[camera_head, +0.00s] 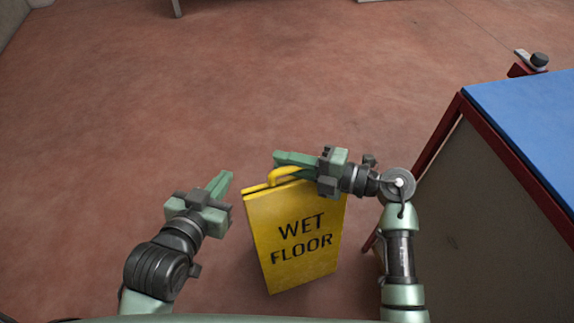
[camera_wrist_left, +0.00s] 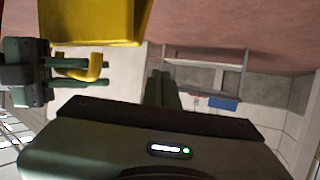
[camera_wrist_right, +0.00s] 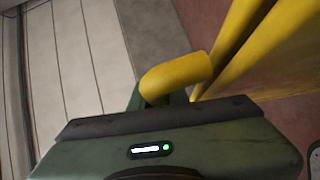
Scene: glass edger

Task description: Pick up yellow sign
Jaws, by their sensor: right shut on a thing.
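The yellow sign (camera_head: 292,235) reads "WET FLOOR" and stands folded and slightly tilted in front of me in the head view. My right gripper (camera_head: 285,164) is shut on the yellow handle (camera_head: 284,174) at its top. In the right wrist view the curved handle (camera_wrist_right: 178,76) lies at the fingers, which partly hide behind it, with the sign's panels (camera_wrist_right: 245,55) to the right. My left gripper (camera_head: 222,184) is shut and empty, left of the sign and apart from it. The left wrist view shows part of the sign (camera_wrist_left: 95,20) at the upper left.
A table with a blue top (camera_head: 525,105) and red frame (camera_head: 515,165) stands at the right, close to my right arm. A small dark-topped object (camera_head: 539,60) sits at its far corner. The reddish floor (camera_head: 150,100) ahead and left is clear.

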